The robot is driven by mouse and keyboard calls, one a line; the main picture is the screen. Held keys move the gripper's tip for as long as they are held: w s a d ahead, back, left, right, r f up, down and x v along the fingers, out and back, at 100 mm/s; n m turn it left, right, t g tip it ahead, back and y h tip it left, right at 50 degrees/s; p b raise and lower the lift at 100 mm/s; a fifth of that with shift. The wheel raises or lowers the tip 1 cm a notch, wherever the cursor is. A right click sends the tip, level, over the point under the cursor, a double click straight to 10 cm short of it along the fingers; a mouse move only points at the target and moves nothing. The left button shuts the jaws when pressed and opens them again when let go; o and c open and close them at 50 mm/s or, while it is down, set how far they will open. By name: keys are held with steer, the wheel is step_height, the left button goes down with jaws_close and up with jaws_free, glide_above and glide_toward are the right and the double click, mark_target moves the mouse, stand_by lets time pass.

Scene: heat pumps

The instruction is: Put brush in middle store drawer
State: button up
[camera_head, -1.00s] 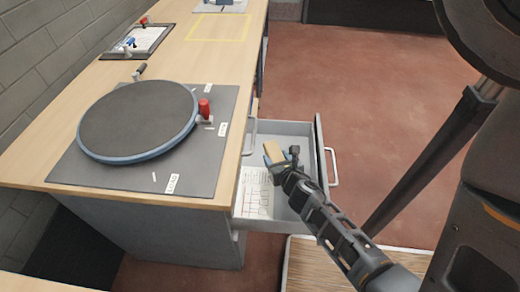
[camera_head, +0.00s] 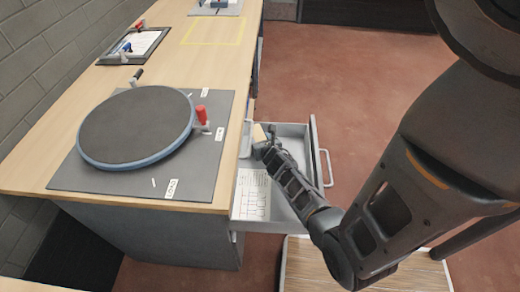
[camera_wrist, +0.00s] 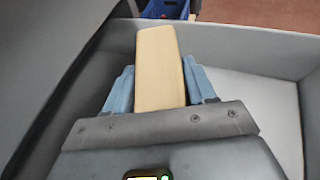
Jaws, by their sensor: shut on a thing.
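The brush shows as a tan wooden block in the wrist view (camera_wrist: 160,70), gripped between the blue fingertips of my gripper (camera_wrist: 162,90). In the head view only a small piece of the brush (camera_head: 259,133) shows beyond my gripper (camera_head: 264,146). An open grey drawer (camera_head: 318,160) sticks out from the side of the workbench. My gripper is over or inside this drawer, towards its far end. A printed sheet (camera_head: 252,195) lies on the drawer floor at the near end. My arm hides part of the drawer. I cannot tell whether the brush touches the floor.
A blue crate (camera_wrist: 165,8) shows beyond the drawer. Red floor on the right is open.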

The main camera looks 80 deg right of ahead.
steer(key=shift+f+b, duration=1.5)
steer(key=shift+f, duration=0.45)
steer(key=shift+f, duration=0.2)
steer(key=o, duration=1.2)
steer(key=shift+r, duration=0.1)
steer(key=shift+r, duration=0.1)
